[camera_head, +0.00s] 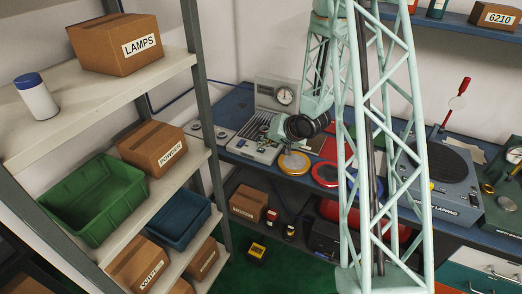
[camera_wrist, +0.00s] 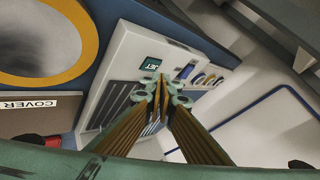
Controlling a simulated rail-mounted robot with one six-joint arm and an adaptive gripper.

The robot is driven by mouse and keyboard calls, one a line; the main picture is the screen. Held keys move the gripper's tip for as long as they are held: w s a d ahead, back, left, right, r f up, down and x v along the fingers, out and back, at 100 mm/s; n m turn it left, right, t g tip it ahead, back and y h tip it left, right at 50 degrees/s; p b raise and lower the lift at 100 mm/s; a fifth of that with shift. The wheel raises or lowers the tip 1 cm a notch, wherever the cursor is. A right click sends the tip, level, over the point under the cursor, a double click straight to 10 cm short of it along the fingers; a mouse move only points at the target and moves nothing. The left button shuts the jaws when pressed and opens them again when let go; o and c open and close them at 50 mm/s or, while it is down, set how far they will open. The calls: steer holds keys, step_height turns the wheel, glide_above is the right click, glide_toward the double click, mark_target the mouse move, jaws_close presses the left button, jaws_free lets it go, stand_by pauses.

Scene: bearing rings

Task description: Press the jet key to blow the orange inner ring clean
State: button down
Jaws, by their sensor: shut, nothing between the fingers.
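The jet key is a small dark green square marked JET (camera_wrist: 152,64) on a pale slotted unit (camera_wrist: 121,48) in the wrist view. My gripper (camera_wrist: 162,82) is shut and empty, with its fingertips just below the key in that picture; I cannot tell whether they touch it. In the head view my gripper (camera_head: 276,128) hangs over the right side of the pale unit (camera_head: 240,149). I cannot make out the orange inner ring for sure.
A yellow-rimmed round dish (camera_head: 293,163) and a red-rimmed one (camera_head: 325,174) lie right of the unit on the blue bench. A lapping machine (camera_head: 440,180) is at right. A shelf with a green crate (camera_head: 92,240) is at left.

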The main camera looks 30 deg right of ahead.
steer(key=shift+r, duration=0.1)
steer(key=shift+r+p, duration=2.1)
steer(key=shift+r, duration=0.3)
steer(key=shift+r, duration=0.15)
steer(key=r, duration=0.1)
step_height(320, 180, up, 14)
steer(key=n+g+h, duration=0.1)
steer(key=n+h, duration=0.1)
steer(key=h, duration=0.1)
glide_above(262, 150)
steer(key=s+a, duration=0.2)
steer(key=s, duration=0.3)
steer(key=s+a+r+n+g+h, duration=0.15)
steer(key=s+a+r, duration=0.25)
steer(key=s+r, duration=0.7)
steer(key=s+a+r+n+y, duration=0.1)
steer(key=s+a+r, duration=0.2)
steer(key=s, duration=0.8)
steer(key=s+a+r+n+g, duration=0.1)
steer(key=s+a+r, duration=0.3)
steer(key=s+a, duration=0.3)
steer(key=s+a+r+n+g+y+b, duration=0.1)
steer(key=s+a+r, duration=0.2)
steer(key=s, duration=1.2)
steer(key=a, duration=0.3)
steer(key=shift+r+y, duration=0.35)
